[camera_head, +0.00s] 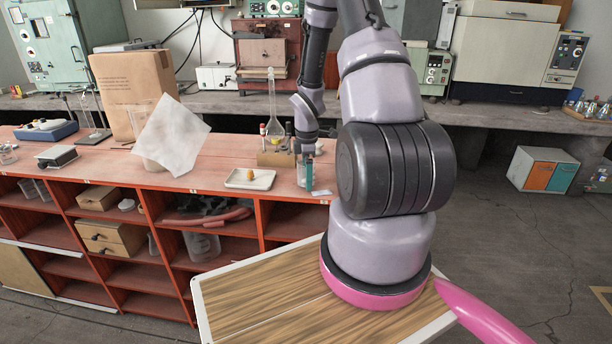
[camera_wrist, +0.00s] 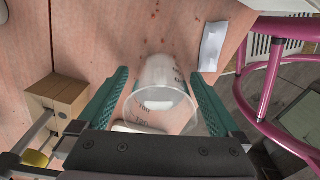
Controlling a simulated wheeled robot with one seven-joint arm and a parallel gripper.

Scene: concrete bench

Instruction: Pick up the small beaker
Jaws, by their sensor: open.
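The small beaker (camera_wrist: 160,100) is clear glass with dark graduation marks. In the wrist view it stands between the two green fingers of my gripper (camera_wrist: 160,105), which is open, with a finger on either side of it. In the head view my gripper (camera_head: 306,172) is low at the front right edge of the red bench, and the beaker (camera_head: 301,178) shows faintly there, partly hidden by a finger. I cannot tell whether either finger touches the glass.
A wooden block rack (camera_wrist: 57,95) stands close to the left finger. A white tray (camera_head: 250,180) with a small orange-brown object lies left of my gripper. A white slip (camera_wrist: 212,46) lies beyond the right finger. A glass flask (camera_head: 272,105) stands behind the rack. The bench edge is close.

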